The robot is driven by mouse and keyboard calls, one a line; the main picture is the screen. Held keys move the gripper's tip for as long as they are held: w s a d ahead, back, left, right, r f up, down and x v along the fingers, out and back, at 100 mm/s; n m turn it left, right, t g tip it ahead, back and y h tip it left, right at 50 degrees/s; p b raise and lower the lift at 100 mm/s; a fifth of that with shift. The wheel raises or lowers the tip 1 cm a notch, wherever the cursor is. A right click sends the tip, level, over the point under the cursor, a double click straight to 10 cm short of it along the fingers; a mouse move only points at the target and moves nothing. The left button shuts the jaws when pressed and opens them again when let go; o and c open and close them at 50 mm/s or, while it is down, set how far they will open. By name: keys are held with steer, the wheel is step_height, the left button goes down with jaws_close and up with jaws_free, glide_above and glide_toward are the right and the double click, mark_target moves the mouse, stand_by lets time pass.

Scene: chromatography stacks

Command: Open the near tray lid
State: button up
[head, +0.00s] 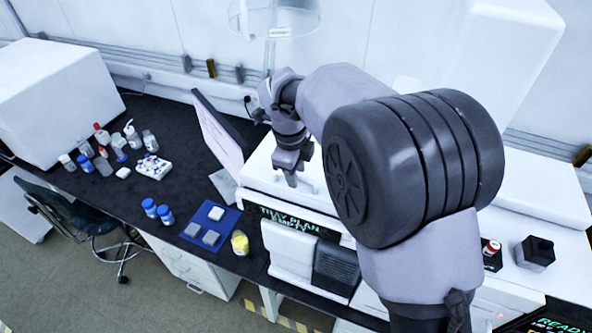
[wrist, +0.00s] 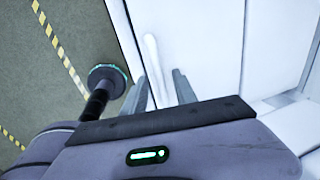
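My gripper (head: 296,178) reaches down over the top of the white instrument (head: 262,185), just behind its dark display reading "TRAY PLAN EMPTY" (head: 297,222). In the wrist view my gripper (wrist: 159,86) is open, with its two grey fingers apart. A slim white bar handle (wrist: 152,55) on a flat white panel (wrist: 205,40), seemingly the near tray lid, runs down between the fingertips. I cannot tell whether the fingers touch the handle. The panel looks flat and closed. My arm hides much of the instrument in the head view.
A tilted monitor (head: 218,138) stands left of the instrument. A blue mat (head: 211,228) with grey blocks and a yellow-filled jar (head: 240,242) lie nearer the bench front. Several bottles stand at the left. A black-topped block (head: 538,251) is at the right.

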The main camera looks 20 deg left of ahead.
jaws_close()
stand_by(1.4)
